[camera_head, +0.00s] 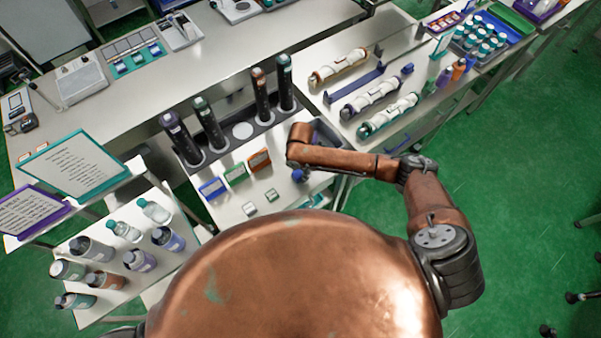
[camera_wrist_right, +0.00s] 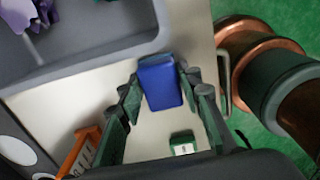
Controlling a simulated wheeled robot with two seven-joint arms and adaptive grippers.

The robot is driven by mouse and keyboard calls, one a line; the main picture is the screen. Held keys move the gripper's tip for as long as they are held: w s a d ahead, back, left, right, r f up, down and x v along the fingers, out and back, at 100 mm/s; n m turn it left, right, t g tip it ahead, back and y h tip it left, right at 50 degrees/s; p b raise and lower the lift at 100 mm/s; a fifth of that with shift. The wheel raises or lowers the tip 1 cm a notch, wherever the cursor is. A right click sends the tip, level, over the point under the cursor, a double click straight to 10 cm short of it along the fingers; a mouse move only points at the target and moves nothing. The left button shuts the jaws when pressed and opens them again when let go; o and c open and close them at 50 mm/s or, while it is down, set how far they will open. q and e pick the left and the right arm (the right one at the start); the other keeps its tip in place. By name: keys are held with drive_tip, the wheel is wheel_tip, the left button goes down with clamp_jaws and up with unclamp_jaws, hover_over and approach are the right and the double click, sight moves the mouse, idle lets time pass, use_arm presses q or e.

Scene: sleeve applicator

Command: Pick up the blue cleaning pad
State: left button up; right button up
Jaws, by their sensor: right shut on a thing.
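The blue cleaning pad (camera_wrist_right: 160,88) sits between the fingers of my right gripper in the right wrist view. My right gripper (camera_wrist_right: 163,78) is shut on its two sides, near the grey bin's edge. In the head view a small blue patch, seemingly the pad (camera_head: 299,176), shows below my right wrist, and my arm hides most of the gripper. Whether the pad touches the tabletop is hard to tell. My left gripper is not in view.
A grey bin (camera_wrist_right: 95,55) with crumpled purple material is beside the pad. A small green-and-white block (camera_wrist_right: 183,145) lies near it. Tall dark cylinders (camera_head: 209,124) stand in a grey rack behind the labelled blocks. Bottles (camera_head: 140,260) stand on the left table.

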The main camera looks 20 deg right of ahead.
drive_tip(key=shift+r, duration=0.6)
drive_tip(key=s+a+r+b, duration=0.2)
drive_tip(key=s+a+r, duration=0.4)
drive_tip(key=s+r, duration=0.5)
drive_tip(key=shift+s+r, duration=0.35)
drive_tip(key=shift+s, duration=0.45)
